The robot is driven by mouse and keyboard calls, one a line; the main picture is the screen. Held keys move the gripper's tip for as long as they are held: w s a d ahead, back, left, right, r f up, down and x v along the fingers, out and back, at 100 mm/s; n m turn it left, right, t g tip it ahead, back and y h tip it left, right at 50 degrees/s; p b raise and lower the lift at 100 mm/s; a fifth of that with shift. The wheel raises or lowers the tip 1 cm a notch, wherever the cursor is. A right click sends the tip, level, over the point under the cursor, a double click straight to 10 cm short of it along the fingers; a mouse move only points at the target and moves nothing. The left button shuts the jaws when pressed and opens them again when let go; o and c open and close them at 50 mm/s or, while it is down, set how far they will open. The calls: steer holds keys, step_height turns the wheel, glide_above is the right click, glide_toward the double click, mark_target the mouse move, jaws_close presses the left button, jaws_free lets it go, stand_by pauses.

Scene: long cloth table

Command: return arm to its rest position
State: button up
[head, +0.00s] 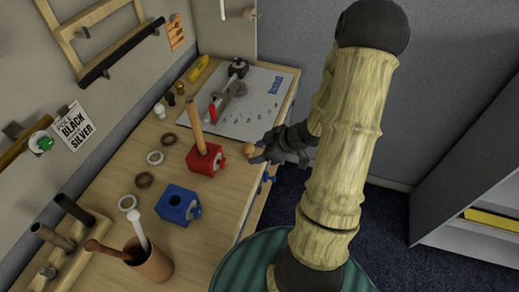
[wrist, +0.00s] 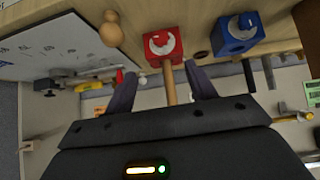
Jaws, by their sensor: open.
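My gripper (head: 272,153) is at the table's right edge in the head view, beside a small round wooden piece (head: 249,150). In the wrist view my gripper (wrist: 160,74) has its two dark fingers spread apart with nothing held. The wooden piece (wrist: 110,30) shows there beyond the left finger, apart from it. A red block (wrist: 162,44) with an upright wooden rod (wrist: 169,84) lies in line with the gap between the fingers, farther off. My arm reaches up from the lower middle of the head view, hiding part of the floor and wall.
A wooden table (head: 112,190) bears the red block (head: 206,160), a blue block (head: 177,205), several rings, a brown cup (head: 148,262) and a white sheet (head: 236,98) with tools. A pegboard wall stands left. Dark carpet (head: 385,235) is open at right, before a shelf (head: 470,235).

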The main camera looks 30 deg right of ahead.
steer(key=shift+w, duration=0.1)
steer(key=s+a+r+m+g+h, duration=0.3)
steer(key=s+a+r+m+h, duration=0.3)
steer(key=s+a+r+m, duration=0.3)
steer(key=shift+s+r+g, duration=0.15)
steer(key=shift+r+g, duration=0.25)
steer(key=shift+r, duration=0.2)
steer(key=shift+a, duration=0.1)
stand_by(0.4)
